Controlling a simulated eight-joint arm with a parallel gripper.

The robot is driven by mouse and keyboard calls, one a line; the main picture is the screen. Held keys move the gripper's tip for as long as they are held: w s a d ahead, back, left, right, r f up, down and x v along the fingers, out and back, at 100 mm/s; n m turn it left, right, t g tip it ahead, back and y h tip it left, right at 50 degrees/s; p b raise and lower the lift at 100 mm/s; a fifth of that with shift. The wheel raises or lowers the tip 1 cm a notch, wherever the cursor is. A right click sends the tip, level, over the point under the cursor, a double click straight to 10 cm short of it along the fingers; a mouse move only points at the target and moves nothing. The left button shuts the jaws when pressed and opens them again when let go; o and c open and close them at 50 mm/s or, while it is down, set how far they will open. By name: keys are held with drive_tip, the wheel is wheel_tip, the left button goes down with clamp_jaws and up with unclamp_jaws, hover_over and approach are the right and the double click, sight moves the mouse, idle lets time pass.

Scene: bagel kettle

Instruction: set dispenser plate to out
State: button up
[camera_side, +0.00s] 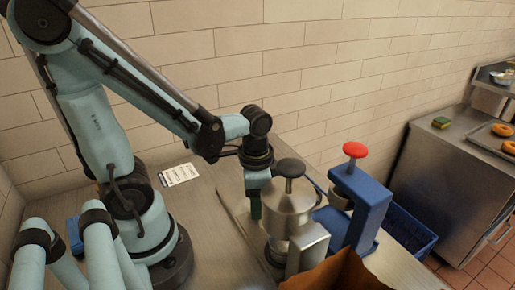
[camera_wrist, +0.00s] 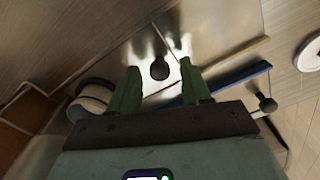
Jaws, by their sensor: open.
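My gripper (camera_side: 255,206) points down behind a metal dispenser (camera_side: 287,212) with a dark knob on top. In the wrist view its two green fingers (camera_wrist: 159,69) are spread apart. A dark rounded knob (camera_wrist: 160,69) on a shiny metal surface (camera_wrist: 215,30) shows in the gap between the fingertips. I cannot tell whether the fingers touch it. The dispenser plate cannot be clearly made out in the side view, where the metal body covers part of the gripper.
A blue stand (camera_side: 361,209) with a red knob (camera_side: 355,149) stands close on the right. A blue crate (camera_side: 408,232) lies beyond it. A printed card (camera_side: 179,174) lies by the wall. A brown box (camera_side: 340,274) is in front. A steel counter (camera_side: 455,165) is at the right.

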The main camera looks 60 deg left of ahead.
drive_tip(key=shift+f, duration=0.85)
drive_tip(key=shift+c, duration=0.3)
clamp_jaws()
